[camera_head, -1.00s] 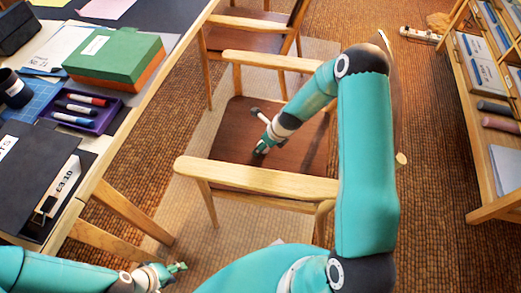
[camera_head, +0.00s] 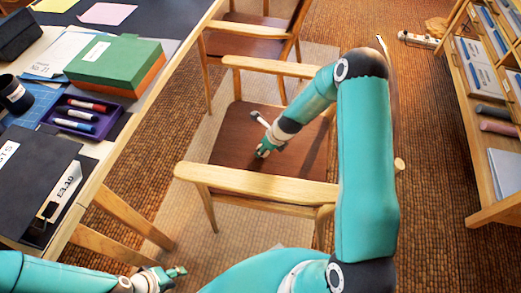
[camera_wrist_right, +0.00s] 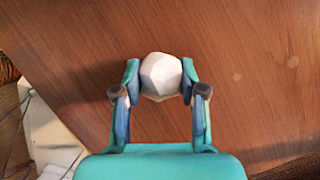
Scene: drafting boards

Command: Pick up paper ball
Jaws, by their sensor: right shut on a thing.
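The paper ball (camera_wrist_right: 161,76) is a white, faceted lump in the right wrist view. It sits between the two fingertips of my right gripper (camera_wrist_right: 160,82), which is shut on it. Brown wood of the chair seat (camera_wrist_right: 240,60) lies behind it. In the head view my right gripper (camera_head: 264,152) is low over the brown seat of the middle chair (camera_head: 230,135), and the ball cannot be made out there. My left gripper (camera_head: 176,273) is at the bottom left, beside the desk and away from the ball; its finger opening is too small to judge.
The chair's wooden armrests (camera_head: 255,184) flank the seat. The desk at left holds a green box (camera_head: 113,58), a purple pen tray (camera_head: 105,112) and a black binder (camera_head: 30,165). A wooden shelf (camera_head: 480,210) stands at right. Woven carpet between is open.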

